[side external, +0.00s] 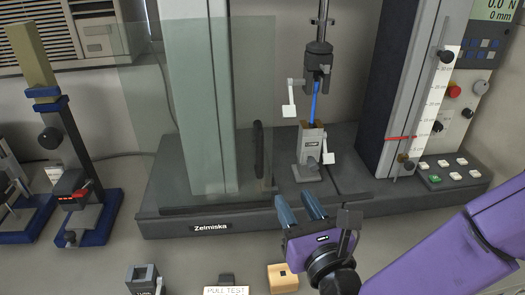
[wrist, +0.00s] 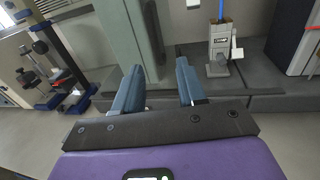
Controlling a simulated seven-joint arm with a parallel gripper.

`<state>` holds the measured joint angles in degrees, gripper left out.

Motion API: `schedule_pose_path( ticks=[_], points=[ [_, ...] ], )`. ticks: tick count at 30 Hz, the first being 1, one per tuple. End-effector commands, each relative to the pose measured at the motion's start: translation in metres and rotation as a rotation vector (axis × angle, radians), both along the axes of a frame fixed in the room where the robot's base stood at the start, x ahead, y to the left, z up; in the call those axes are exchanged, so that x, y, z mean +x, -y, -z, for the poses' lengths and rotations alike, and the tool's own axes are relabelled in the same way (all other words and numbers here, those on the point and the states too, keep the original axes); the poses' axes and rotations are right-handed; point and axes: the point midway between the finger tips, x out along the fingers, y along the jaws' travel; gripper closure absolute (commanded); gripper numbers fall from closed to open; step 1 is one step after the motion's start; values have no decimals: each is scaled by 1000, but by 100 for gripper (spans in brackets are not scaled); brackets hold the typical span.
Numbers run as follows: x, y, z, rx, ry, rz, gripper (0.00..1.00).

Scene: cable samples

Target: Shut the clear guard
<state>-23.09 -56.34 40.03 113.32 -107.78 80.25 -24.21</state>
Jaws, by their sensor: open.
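The clear guard (side external: 254,80) is a greenish see-through panel on the left part of the test machine, in front of its left column. Its dark upright handle (side external: 258,149) is near its right edge. The middle of the machine, where a blue cable sample (side external: 314,100) is held upright between two clamps, is uncovered. My gripper (side external: 299,207) is open and empty, in front of the machine's base, to the lower right of the handle. In the wrist view, its two blue-grey fingers (wrist: 158,72) are spread apart, pointing toward the machine.
The machine's dark base (side external: 230,212) has a low front edge below the guard. The lower clamp (side external: 310,145) has a white lever. A wooden block (side external: 282,278) and a "PULL TEST" sign (side external: 226,290) are on the table in front. A blue-based stand (side external: 75,190) is at left.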

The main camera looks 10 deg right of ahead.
Motion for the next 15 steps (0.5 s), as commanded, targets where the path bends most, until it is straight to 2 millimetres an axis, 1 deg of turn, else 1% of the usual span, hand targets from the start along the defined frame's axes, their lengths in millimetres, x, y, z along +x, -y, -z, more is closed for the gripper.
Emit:
schedule_pose_path(
  ticks=[1,5,8,11,15],
  points=[
    [-1,-6,1,-10,12,-16,60],
    [3,-12,1,-15,22,-30,60],
    [15,-13,1,-14,21,-26,60],
    [31,-15,1,-13,21,-25,60],
    [58,-20,1,-13,21,-25,60]
  ],
)
